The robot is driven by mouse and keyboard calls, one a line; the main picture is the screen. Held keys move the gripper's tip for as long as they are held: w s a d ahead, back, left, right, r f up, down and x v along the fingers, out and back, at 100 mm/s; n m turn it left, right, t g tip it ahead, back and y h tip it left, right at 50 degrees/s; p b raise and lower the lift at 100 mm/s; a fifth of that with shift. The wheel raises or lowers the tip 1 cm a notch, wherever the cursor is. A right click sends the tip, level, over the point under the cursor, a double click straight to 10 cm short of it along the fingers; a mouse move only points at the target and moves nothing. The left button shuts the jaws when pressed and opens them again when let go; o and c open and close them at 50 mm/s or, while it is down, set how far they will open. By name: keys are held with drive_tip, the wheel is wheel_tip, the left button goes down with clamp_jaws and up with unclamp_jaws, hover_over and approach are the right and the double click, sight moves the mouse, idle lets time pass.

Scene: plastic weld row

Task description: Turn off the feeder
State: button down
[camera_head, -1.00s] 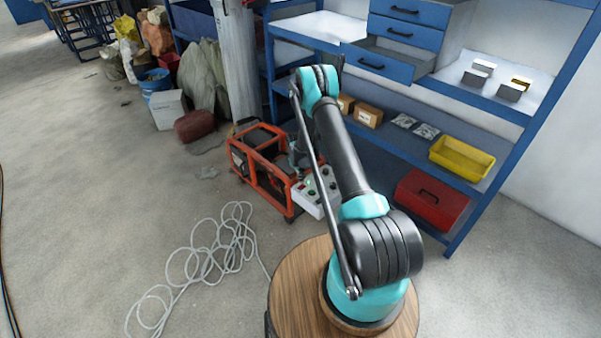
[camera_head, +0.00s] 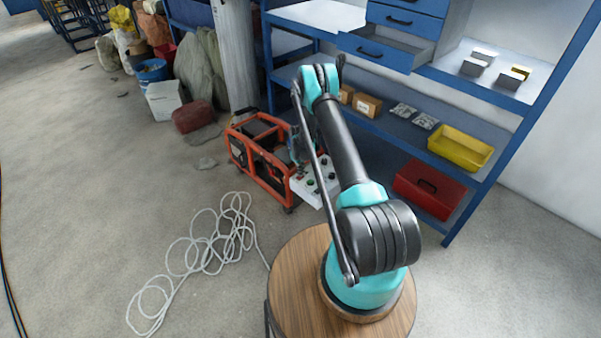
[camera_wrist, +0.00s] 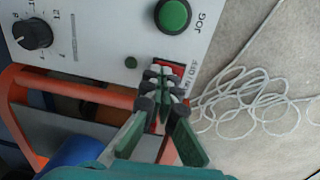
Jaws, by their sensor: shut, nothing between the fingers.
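The feeder is an orange-framed machine (camera_head: 236,142) on the floor in the head view. Its pale control panel (camera_head: 318,192) faces up and is partly covered by my arm.
A loose white cable (camera_head: 205,250) lies coiled on the floor left of my base. A blue shelf (camera_head: 500,100) with a yellow bin (camera_head: 460,148) and a red toolbox (camera_head: 430,188) stands to the right. A grey column (camera_head: 236,55) rises behind the feeder.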

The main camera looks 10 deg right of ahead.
sight(298, 177)
drive_tip(key=shift+s+a, duration=0.5)
drive_tip(key=shift+a, duration=0.15)
drive_tip(key=shift+r, duration=0.1)
wheel_tip(298, 177, up, 14)
drive_tip(key=s+a, duration=0.1)
drive_tip(key=shift+a, duration=0.15)
idle(0.5)
drive_tip(key=shift+w+d+r+h, duration=0.1)
drive_tip(key=shift+w+d+h, duration=0.3)
drive_tip(key=shift+d, duration=0.2)
